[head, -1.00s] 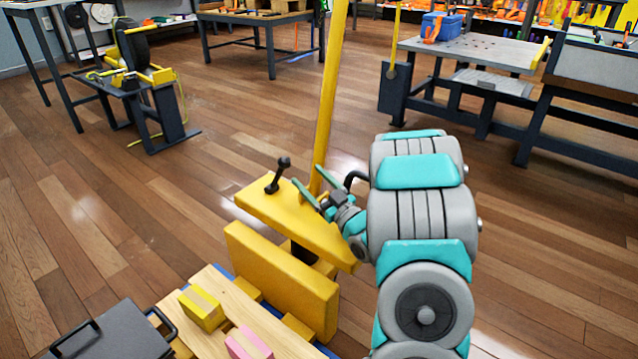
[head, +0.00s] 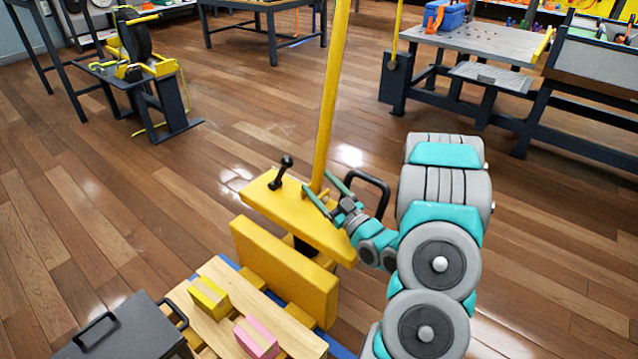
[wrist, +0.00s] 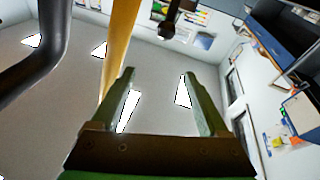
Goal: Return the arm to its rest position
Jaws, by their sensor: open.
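My gripper (head: 326,193) is in the right middle of the head view, in front of the yellow post and above the yellow platform. Its two green fingers are spread apart with nothing between them. In the wrist view my gripper (wrist: 155,90) also shows open and empty, pointing up toward the ceiling and walls. My arm is folded at the right of the head view.
A yellow machine (head: 285,270) with a tall post (head: 331,90) and a black lever (head: 281,172) stands beside my gripper. A black curved handle (head: 372,185) is close to it. A pallet (head: 290,335) holds yellow and pink boxes. Wooden floor (head: 540,260) at right is clear.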

